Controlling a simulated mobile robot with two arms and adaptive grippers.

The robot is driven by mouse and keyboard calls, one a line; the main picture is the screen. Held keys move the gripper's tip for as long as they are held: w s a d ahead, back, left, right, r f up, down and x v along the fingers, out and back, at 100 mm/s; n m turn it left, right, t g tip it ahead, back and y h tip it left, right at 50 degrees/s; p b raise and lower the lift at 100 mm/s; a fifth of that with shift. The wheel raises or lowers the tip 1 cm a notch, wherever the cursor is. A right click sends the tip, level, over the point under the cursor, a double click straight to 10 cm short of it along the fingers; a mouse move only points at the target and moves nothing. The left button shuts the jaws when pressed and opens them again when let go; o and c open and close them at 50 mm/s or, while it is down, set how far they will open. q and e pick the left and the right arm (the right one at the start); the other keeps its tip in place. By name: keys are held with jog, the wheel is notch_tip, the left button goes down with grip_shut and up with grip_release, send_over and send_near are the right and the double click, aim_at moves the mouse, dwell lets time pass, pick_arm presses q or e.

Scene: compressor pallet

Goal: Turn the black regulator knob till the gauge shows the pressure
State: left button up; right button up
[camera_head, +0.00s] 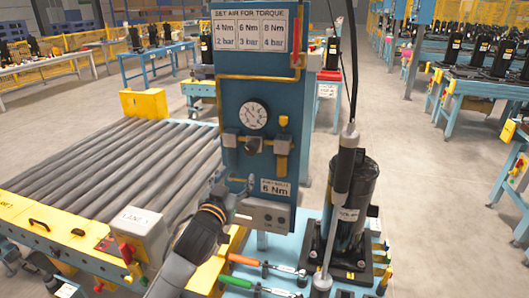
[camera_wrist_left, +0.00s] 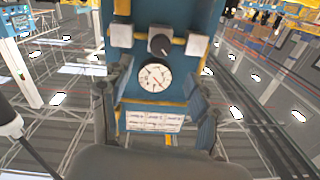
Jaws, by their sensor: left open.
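The black regulator knob (camera_head: 252,147) sits on the blue panel (camera_head: 233,97), just below the round white gauge (camera_head: 253,115). The gauge's needle reading is too small to tell. The wrist view is upside down, with the knob (camera_wrist_left: 159,46) above the gauge (camera_wrist_left: 154,77). My left gripper (camera_head: 222,186) is below and left of the knob, apart from it. In the wrist view my left gripper (camera_wrist_left: 158,70) has its fingers wide apart, with nothing between them. A sign (camera_head: 250,31) pairs 4, 6 and 8 Nm with 2, 3 and 4 bar. A placard (camera_head: 274,187) reads 6 Nm. My right gripper is not seen.
A grey tool (camera_head: 346,165) hangs on a cable by a black compressor (camera_head: 357,205) at the right. A roller conveyor (camera_head: 115,160) lies left. Green and orange-handled tools (camera_head: 240,282) lie on the blue bench below.

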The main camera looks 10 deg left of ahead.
aim_at(250, 151)
pick_arm(q)
jog(key=w, duration=0.4)
jog(key=w+p, duration=0.1)
jog(key=w, duration=0.8)
jog(key=shift+w+a+r+p, duration=0.1)
jog(key=shift+w+r+p, duration=0.2)
jog(key=shift+w+r, duration=0.1)
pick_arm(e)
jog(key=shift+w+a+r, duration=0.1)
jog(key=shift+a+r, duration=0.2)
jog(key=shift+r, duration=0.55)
pick_arm(q)
jog(key=c, duration=1.2)
jog(key=shift+o, duration=0.2)
